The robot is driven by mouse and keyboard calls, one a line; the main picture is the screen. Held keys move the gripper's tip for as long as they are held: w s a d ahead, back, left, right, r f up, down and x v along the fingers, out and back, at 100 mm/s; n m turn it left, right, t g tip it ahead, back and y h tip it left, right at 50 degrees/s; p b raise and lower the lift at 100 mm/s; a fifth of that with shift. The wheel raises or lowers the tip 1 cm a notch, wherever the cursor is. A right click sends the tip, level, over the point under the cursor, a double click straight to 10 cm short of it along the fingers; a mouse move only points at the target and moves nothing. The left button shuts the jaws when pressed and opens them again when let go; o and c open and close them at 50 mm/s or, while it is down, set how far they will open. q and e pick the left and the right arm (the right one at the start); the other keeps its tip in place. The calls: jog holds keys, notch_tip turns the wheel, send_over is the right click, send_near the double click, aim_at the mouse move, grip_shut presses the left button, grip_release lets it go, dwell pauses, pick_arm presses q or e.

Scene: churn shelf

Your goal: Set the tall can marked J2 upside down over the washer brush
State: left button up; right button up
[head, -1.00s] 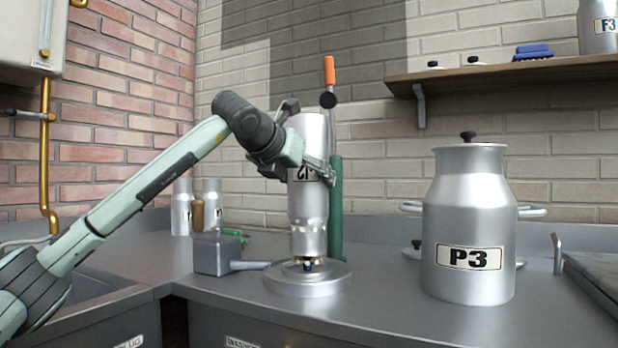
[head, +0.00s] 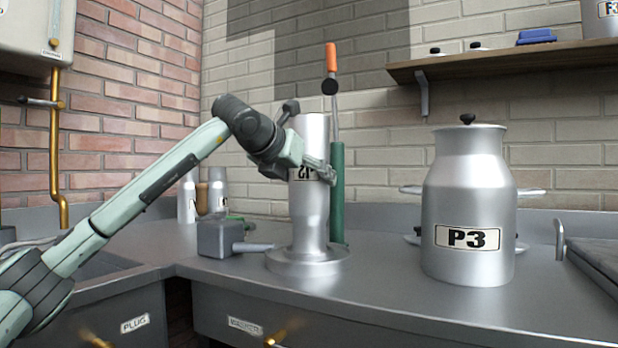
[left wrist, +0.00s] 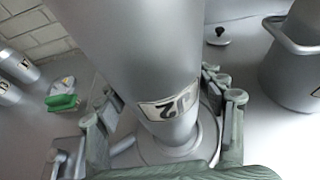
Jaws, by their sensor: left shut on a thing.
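The tall can marked J2 (head: 310,215) is upside down; its label is inverted. It also shows in the left wrist view (left wrist: 150,50). My left gripper (head: 314,163) is shut on the can around its label height, with the can between its fingers in the left wrist view (left wrist: 165,112). The can's narrower mouth end points down at the round metal washer base (head: 342,268) on the counter. The mouth appears at or very near the base; contact is unclear. The washer brush is hidden, with the can covering its place. My right gripper is not in view.
A large can marked P3 (head: 468,205) stands to the right. A green upright cylinder (head: 337,190) is close behind the held can. A grey block with a handle (head: 220,240) lies just left of the base. A wall shelf (head: 500,68) is at upper right.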

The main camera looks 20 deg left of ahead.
pick_arm(q)
jog(key=shift+f, duration=0.2)
dwell(0.4)
jog(key=o, duration=1.4)
jog(key=shift+f, duration=0.1)
